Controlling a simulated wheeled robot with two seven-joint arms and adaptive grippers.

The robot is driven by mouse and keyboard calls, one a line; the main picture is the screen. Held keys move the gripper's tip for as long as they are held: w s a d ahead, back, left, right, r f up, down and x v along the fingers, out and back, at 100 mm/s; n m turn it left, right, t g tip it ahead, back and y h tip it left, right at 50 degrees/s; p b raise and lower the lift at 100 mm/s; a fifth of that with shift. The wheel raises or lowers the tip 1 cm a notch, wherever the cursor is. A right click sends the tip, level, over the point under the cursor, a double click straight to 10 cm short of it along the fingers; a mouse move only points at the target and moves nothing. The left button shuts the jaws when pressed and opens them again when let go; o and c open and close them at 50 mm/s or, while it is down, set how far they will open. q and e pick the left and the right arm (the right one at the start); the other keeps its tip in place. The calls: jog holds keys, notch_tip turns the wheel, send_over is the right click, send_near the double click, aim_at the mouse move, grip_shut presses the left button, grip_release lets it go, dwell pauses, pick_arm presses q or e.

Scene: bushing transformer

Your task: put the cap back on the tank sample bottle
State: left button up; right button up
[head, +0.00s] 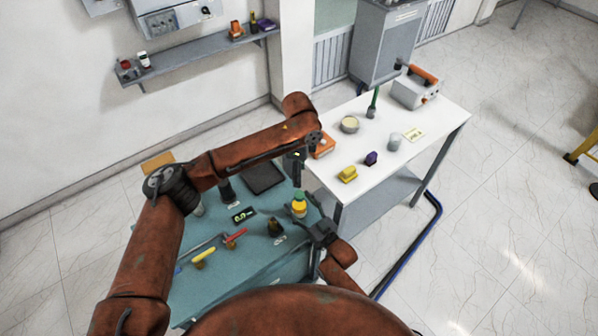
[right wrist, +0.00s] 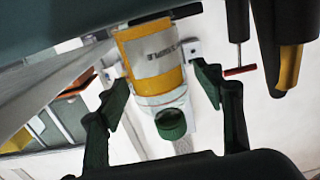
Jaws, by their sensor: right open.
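The sample bottle (head: 299,209) stands on the teal table and has a yellow body. A green cap (head: 299,196) is at its top. In the right wrist view the bottle (right wrist: 153,60) shows a pale label, and the green cap (right wrist: 171,123) sits at its mouth; I cannot tell how tightly. My right gripper (head: 318,231) is open beside the bottle, and in its wrist view its fingers (right wrist: 165,95) stand on either side of it with gaps. My left gripper (head: 299,168) hangs above the table's back right; its jaws are too dark to read.
The teal table (head: 208,292) also holds a black panel (head: 264,177), a small display (head: 243,214), a dark brass piece (head: 276,227), a red tool (head: 235,236) and a yellow tool (head: 203,255). The white table (head: 430,116) at right carries several items, including a yellow block (head: 348,174).

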jog(key=v, duration=1.2)
dwell(0.4)
